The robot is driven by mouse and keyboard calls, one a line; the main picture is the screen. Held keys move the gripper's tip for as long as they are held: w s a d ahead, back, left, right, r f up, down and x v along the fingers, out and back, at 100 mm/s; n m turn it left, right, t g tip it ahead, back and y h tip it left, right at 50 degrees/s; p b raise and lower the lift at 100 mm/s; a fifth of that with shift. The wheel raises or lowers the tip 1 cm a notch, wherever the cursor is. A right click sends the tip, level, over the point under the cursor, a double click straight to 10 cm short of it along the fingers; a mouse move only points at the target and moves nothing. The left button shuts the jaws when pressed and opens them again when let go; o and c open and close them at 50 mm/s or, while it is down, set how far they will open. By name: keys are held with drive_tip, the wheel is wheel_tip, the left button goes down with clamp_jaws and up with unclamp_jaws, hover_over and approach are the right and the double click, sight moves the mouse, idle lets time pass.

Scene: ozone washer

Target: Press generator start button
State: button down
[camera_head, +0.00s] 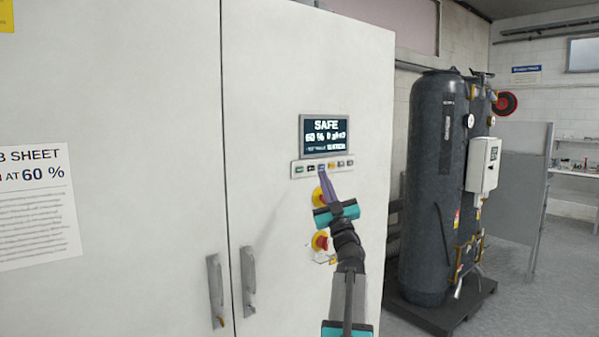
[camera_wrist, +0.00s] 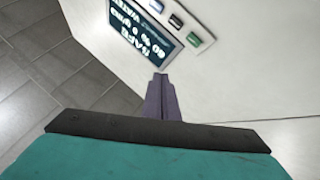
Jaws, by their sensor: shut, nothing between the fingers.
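A strip of small coloured buttons (camera_head: 345,161) runs under the dark display (camera_head: 324,122) on the white cabinet door. The display reads "SAFE" and "60 %". The button labels are too small to read, so I cannot tell which is the generator start button. In the wrist view, the shut fingertips (camera_wrist: 161,78) point toward the panel. A green button (camera_wrist: 194,40) shows beyond them.
Red and yellow emergency-stop knobs (camera_head: 320,241) sit below the strip, partly behind my arm. Door handles (camera_head: 248,281) stand out at the lower left. A dark tank (camera_head: 428,190) with a grey box (camera_head: 484,164) stands right of the cabinet.

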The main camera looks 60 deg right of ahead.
drive_tip(key=shift+w+d+b, duration=0.4)
drive_tip(key=shift+w+d, duration=0.05)
drive_tip(key=shift+w, duration=0.9)
drive_tip(key=shift+w+d+b, duration=0.4)
drive_tip(key=shift+w+d, duration=0.1)
drive_tip(key=shift+w, duration=0.85)
drive_tip(key=shift+w+d+b, duration=0.4)
drive_tip(key=shift+w+d, duration=0.05)
drive_tip(key=shift+w, duration=0.9)
drive_tip(key=shift+w+d+b, duration=0.3)
drive_tip(key=shift+w+b, duration=0.15)
drive_tip(key=shift+w, duration=0.15)
drive_tip(key=shift+s+a, duration=0.1)
drive_tip(key=shift+s, duration=0.1)
idle(0.5)
drive_tip(key=shift+s+a, duration=0.15)
drive_tip(key=shift+s, duration=0.4)
drive_tip(key=s, duration=0.1)
drive_tip(key=s+a+p, duration=0.1)
drive_tip(key=s, duration=0.2)
drive_tip(key=shift+s+a, duration=0.3)
drive_tip(key=shift+s, duration=0.05)
idle(0.4)
drive_tip(key=shift+f, duration=0.1)
idle(0.8)
